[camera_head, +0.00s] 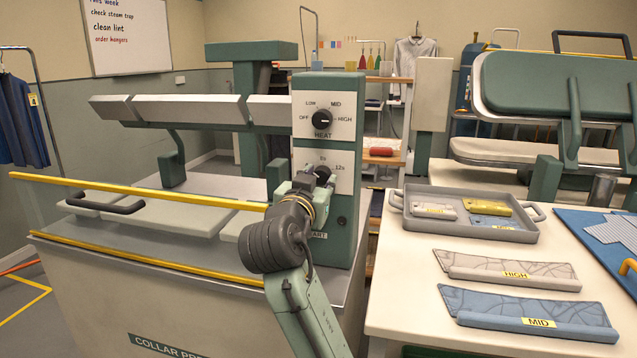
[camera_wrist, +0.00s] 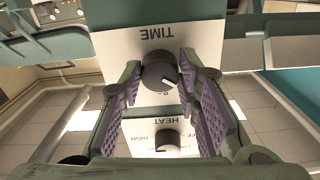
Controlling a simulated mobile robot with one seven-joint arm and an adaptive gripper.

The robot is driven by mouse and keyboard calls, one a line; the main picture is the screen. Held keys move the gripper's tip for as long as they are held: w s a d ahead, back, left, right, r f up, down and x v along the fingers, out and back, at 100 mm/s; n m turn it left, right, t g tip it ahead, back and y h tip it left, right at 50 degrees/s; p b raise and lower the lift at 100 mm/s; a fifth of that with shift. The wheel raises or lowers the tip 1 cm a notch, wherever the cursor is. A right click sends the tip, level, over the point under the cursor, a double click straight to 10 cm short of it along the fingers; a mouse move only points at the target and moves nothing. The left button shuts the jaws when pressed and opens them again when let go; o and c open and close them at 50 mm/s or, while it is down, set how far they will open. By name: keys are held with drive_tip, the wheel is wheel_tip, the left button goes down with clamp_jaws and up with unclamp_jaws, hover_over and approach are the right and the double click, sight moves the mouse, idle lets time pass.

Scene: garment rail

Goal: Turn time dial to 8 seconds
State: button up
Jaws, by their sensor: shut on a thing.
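The time dial (camera_wrist: 158,72) is a dark round knob on a white panel marked TIME, which appears upside down in the wrist view. My gripper (camera_wrist: 158,76) is shut on this dial, with a purple ribbed pad on each side. The dial's pale mark points down and slightly right in that view, toward the partly covered 8 on the panel. In the head view my gripper (camera_head: 318,176) hides the time dial; the 8s and 12s labels show above it on the press panel (camera_head: 344,184).
The heat dial (camera_wrist: 167,140) sits close to my fingers; it also shows above my gripper in the head view (camera_head: 323,119). Yellow rails (camera_head: 140,195) run along the collar press. A table at right holds a grey tray (camera_head: 460,228) and HIGH (camera_head: 512,270) and MID (camera_head: 525,312) pieces.

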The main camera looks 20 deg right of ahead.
drive_tip(key=m+b, duration=0.1)
drive_tip(key=m, duration=0.5)
drive_tip(key=shift+a, duration=0.15)
drive_tip(key=shift+m+b, duration=0.55)
drive_tip(key=shift+m, duration=1.75)
drive_tip(key=o, duration=1.2)
drive_tip(key=shift+c, duration=0.2)
drive_tip(key=v, duration=1.2)
